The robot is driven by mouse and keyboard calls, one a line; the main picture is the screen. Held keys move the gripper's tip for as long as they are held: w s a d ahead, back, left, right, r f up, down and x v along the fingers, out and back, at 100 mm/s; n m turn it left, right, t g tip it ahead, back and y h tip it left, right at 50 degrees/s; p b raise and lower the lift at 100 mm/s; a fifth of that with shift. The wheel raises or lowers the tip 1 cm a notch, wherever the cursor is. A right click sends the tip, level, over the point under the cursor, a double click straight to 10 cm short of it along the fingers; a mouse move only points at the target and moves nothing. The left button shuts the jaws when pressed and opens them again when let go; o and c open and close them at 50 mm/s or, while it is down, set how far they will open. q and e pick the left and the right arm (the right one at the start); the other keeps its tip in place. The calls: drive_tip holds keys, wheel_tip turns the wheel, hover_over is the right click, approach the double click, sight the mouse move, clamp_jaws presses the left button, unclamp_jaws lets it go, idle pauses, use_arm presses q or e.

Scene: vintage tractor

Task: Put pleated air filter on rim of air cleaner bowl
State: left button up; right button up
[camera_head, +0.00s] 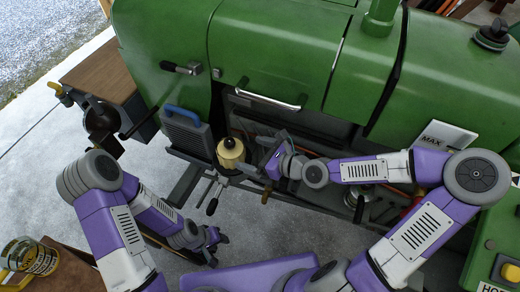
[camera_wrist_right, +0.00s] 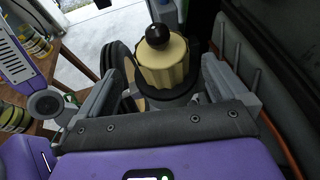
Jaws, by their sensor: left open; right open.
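The pleated air filter (camera_head: 230,152) appears to be the cream fluted cylinder with a dark knob on top. It stands upright beside the green tractor. In the right wrist view the filter (camera_wrist_right: 166,68) sits on a dark round rim (camera_wrist_right: 178,97), apparently that of the air cleaner bowl; the exact seating is partly hidden. My right gripper (camera_head: 263,164) is open just right of the filter. In the right wrist view its fingers (camera_wrist_right: 160,72) flank the filter with visible gaps on both sides. My left gripper (camera_head: 219,243) is open and empty, low over the floor.
A grey slatted panel with a blue handle (camera_head: 184,130) stands left of the filter. A wooden bench (camera_head: 100,72) is farther left. The green tractor body (camera_head: 270,55) rises behind. A glass jar (camera_head: 32,258) stands at lower left. Pale floor (camera_head: 45,165) is clear at left.

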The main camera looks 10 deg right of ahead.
drive_tip(key=shift+p+v, duration=0.5)
drive_tip(key=shift+v, duration=0.55)
